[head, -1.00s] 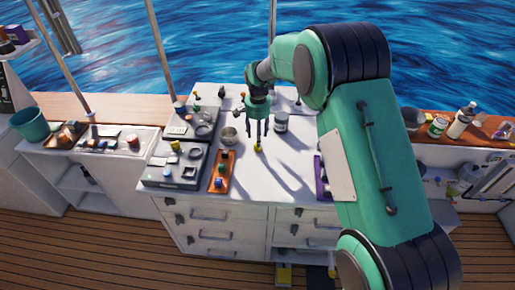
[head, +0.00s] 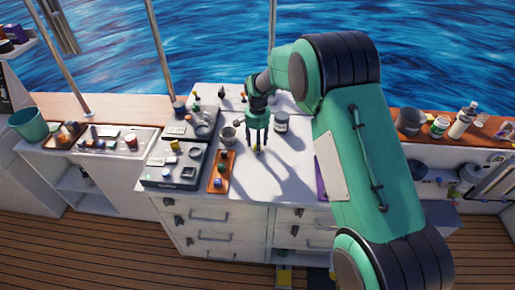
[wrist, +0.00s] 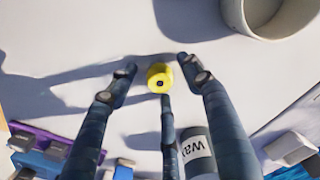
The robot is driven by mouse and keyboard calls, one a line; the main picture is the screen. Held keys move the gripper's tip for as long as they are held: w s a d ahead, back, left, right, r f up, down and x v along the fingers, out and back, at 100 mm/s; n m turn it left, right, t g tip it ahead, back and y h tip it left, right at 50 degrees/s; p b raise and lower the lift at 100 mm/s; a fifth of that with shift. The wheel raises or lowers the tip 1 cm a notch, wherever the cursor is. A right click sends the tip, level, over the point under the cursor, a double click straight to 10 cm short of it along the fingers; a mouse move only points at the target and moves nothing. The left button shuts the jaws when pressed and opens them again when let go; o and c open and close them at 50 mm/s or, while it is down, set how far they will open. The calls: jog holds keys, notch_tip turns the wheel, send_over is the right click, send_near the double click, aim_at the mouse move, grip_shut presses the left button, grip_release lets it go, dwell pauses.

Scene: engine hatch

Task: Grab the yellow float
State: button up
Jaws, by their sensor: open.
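The yellow float (wrist: 159,78) is a small round yellow piece with a dark spot in its middle, on the white countertop in the wrist view. In the head view the float (head: 257,149) is small and partly hidden by the fingers. My gripper (wrist: 158,76) is open, its three dark fingers spread around the float. One fingertip is to its left, one to its right and one just below it in the wrist picture. In the head view my gripper (head: 257,142) points down at the float. Whether any finger touches it I cannot tell.
A grey cup (head: 228,134) stands left of my gripper and a jar (head: 281,122) stands to its right. An orange tray (head: 215,188) with small items lies at the front left. The white counter (head: 277,182) in front is clear.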

dwell(0.3)
jog(key=c, duration=0.9)
jog(key=shift+r, duration=0.15)
jog(key=shift+c, duration=0.2)
jog(key=shift+r, duration=0.55)
notch_tip(320, 180, up, 2)
jog(key=shift+r+p, duration=0.1)
jog(key=shift+p, duration=0.5)
jog(key=s+d, duration=0.1)
jog(key=s, duration=0.4)
jog(key=s+d+r+p, duration=0.1)
jog(key=s+d, duration=0.1)
jog(key=s, duration=0.3)
jog(key=s+d+p, duration=0.1)
jog(key=s+d, duration=0.1)
jog(key=s, duration=0.3)
jog(key=shift+d+r, duration=0.15)
jog(key=shift+r, duration=0.05)
